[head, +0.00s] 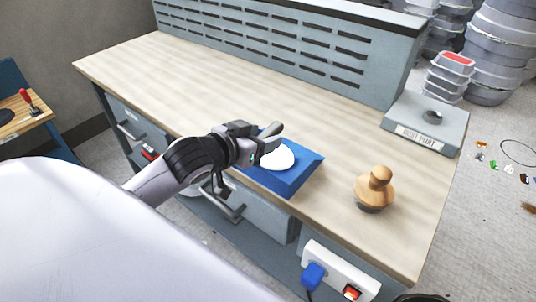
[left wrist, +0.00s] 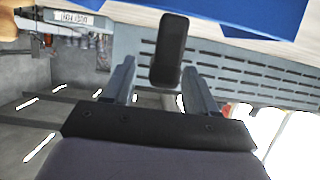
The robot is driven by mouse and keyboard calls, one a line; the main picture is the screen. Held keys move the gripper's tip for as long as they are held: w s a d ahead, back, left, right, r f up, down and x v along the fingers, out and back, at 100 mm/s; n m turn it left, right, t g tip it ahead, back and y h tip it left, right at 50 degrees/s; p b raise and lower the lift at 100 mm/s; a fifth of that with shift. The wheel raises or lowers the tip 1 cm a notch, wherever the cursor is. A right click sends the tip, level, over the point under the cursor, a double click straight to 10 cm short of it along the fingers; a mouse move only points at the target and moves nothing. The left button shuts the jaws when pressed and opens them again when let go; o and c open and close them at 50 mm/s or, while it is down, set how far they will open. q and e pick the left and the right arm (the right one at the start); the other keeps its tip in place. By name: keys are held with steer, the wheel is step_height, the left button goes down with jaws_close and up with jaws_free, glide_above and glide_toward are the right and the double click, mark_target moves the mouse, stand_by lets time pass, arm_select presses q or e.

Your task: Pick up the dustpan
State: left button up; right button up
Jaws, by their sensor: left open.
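The blue dustpan (head: 286,181) lies on the wooden bench top near its front edge, with a white patch or pile (head: 279,157) on it. My left gripper (head: 268,139) is open at the dustpan's back left side and covers part of it. In the left wrist view the blue dustpan (left wrist: 265,14) shows along the top edge. A black handle-like piece (left wrist: 172,50) reaches between the two open fingers of the left gripper (left wrist: 160,90), with gaps on both sides. The head view does not show this piece clearly. My right gripper does not show.
A wooden knobbed tool (head: 376,189) stands right of the dustpan. A grey box labelled "DUST PORT" (head: 424,125) sits at the bench's right end. A slotted grey panel (head: 280,42) closes the back. A white socket strip (head: 340,270) is on the front. The bench's left part is clear.

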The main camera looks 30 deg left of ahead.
arm_select(q)
steer(key=shift+x, duration=1.35)
jaws_close()
steer(key=shift+r, duration=0.15)
step_height(320, 180, up, 20)
